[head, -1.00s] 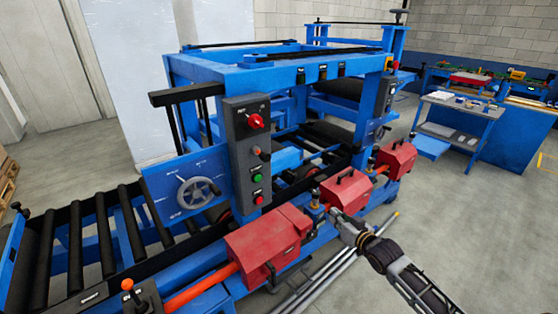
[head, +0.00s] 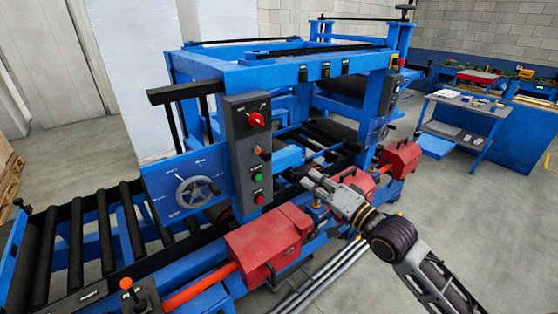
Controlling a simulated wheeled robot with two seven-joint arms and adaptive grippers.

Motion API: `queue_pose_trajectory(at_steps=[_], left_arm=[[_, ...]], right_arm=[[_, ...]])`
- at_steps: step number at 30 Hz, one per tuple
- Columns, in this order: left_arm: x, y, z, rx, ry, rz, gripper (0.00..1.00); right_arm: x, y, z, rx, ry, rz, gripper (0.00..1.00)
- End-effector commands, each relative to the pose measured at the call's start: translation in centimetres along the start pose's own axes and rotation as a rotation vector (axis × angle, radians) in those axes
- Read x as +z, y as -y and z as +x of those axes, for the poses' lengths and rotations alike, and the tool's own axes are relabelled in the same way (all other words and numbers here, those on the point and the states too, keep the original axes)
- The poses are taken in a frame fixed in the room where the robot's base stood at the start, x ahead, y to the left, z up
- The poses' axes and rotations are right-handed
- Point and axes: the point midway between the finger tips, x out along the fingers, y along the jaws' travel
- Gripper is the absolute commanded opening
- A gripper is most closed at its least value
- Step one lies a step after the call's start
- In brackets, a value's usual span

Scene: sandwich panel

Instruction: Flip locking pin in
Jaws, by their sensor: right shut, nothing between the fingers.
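My right gripper (head: 309,181) is shut and empty. It reaches in from the lower right, above the gap between the front red housing (head: 266,248) and the middle red housing (head: 352,184). It covers part of the middle housing. A small brass and blue fitting (head: 318,207) stands just below the fingers, partly hidden by them. I cannot tell for sure whether this fitting is the locking pin, or how the pin stands. My left gripper is not in view.
A handwheel (head: 197,192) and black rollers (head: 75,240) are at the left. A far red housing (head: 402,159) is at the right. Open floor lies at the lower right.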

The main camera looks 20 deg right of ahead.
Motion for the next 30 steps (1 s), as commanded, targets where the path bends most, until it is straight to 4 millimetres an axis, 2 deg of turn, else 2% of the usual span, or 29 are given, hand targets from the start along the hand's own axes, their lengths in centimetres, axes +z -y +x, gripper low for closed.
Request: queue_pose_trajectory(at_steps=[9, 18, 30], left_arm=[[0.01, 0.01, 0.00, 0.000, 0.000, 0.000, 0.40], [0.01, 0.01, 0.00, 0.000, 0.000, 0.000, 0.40], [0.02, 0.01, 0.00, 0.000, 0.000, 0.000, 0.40]], right_arm=[[0.54, -0.02, -0.05, 0.012, 0.022, 0.282, 0.00], [0.67, -0.27, -0.05, 0.026, 0.024, 0.490, 0.00], [0.66, -0.28, -0.05, 0.027, 0.023, 0.559, 0.00]])
